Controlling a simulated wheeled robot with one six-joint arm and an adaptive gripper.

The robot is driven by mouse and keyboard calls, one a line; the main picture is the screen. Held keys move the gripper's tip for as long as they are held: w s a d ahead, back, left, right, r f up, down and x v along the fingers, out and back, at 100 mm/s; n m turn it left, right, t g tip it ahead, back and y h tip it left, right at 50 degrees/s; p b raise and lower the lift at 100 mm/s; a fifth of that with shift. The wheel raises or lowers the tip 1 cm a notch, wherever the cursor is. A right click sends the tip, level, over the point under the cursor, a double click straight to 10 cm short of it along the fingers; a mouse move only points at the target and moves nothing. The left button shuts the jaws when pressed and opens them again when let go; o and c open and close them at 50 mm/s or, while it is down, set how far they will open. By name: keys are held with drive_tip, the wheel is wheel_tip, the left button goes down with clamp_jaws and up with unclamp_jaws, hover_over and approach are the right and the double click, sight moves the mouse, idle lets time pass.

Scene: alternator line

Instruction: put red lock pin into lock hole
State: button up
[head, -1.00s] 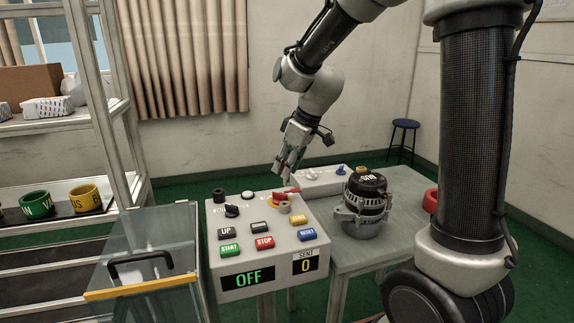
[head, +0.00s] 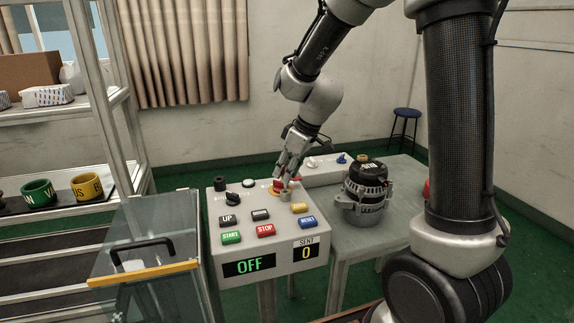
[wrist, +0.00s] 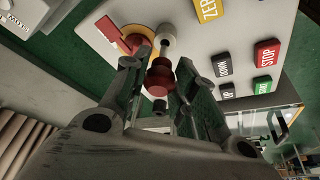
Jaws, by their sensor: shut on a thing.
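My gripper (head: 287,178) is low over the back right of the grey control box. In the wrist view, my gripper (wrist: 158,72) is shut on the red lock pin (wrist: 158,82), which sits between the two fingertips. Just past the pin is a pale round post (wrist: 166,40) on the box, beside the red switch handle (wrist: 123,37) on its yellow disc. The post (head: 285,197) also shows in the head view, just below the fingertips. The lock hole itself is hidden, and I cannot tell whether the pin touches the post.
The box (head: 216,262) carries several coloured buttons and a display (head: 249,264) reading OFF. An alternator (head: 364,192) stands on the table (head: 396,178) to the right. A clear-sided bin (head: 120,275) with a black handle is at left. A stool (head: 405,125) stands behind.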

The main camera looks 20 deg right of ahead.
drive_tip(key=shift+f, duration=1.4)
drive_tip(key=o, duration=1.1)
